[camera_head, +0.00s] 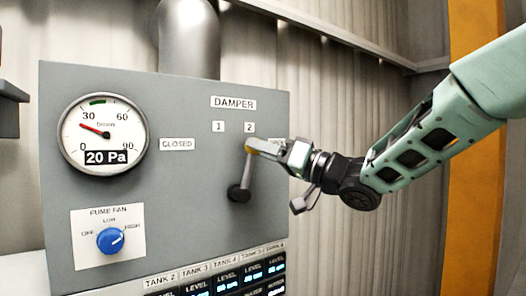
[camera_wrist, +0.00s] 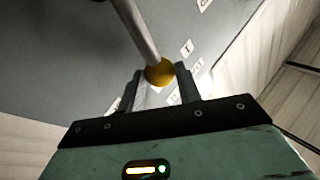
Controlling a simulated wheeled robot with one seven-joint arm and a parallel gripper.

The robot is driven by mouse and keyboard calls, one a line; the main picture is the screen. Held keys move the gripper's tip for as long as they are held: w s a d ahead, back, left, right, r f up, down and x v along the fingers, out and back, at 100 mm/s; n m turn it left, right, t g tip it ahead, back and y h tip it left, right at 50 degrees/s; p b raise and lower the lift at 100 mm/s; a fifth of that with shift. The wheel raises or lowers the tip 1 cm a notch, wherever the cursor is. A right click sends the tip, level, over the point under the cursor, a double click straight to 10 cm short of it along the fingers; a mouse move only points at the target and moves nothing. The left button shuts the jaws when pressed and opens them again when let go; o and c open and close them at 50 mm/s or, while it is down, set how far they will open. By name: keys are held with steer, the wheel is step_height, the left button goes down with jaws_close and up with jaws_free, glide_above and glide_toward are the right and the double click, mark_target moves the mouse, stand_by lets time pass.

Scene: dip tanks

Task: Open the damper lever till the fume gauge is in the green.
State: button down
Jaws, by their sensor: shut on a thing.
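The damper lever (camera_head: 244,176) is a grey bar on a dark pivot, with a yellow knob at its end (camera_wrist: 160,72). It points up and slightly right, its knob just below the "2" label. My gripper (camera_head: 257,147) is shut on the knob, with one finger on each side of it in the wrist view (camera_wrist: 165,85). The fume gauge (camera_head: 104,134) is a round white dial at the panel's upper left. Its red needle points left and a little up, below the 30 mark, and its readout says 20 Pa. The green band is at the top, between 30 and 60, clear of the needle.
The grey panel (camera_head: 180,230) carries a "CLOSED" label (camera_head: 177,144) left of the lever; a label to the right is mostly hidden by my gripper. A blue fume fan knob (camera_head: 110,240) seems turned toward HIGH. Tank level displays (camera_head: 225,281) line the bottom. An orange post (camera_head: 470,200) stands at right.

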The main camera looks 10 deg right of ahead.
steer(key=c, duration=1)
jaws_free()
steer(key=shift+d+f, duration=0.1)
steer(key=b+v, duration=0.6)
steer(key=v, duration=1.1)
steer(key=shift+b, duration=0.35)
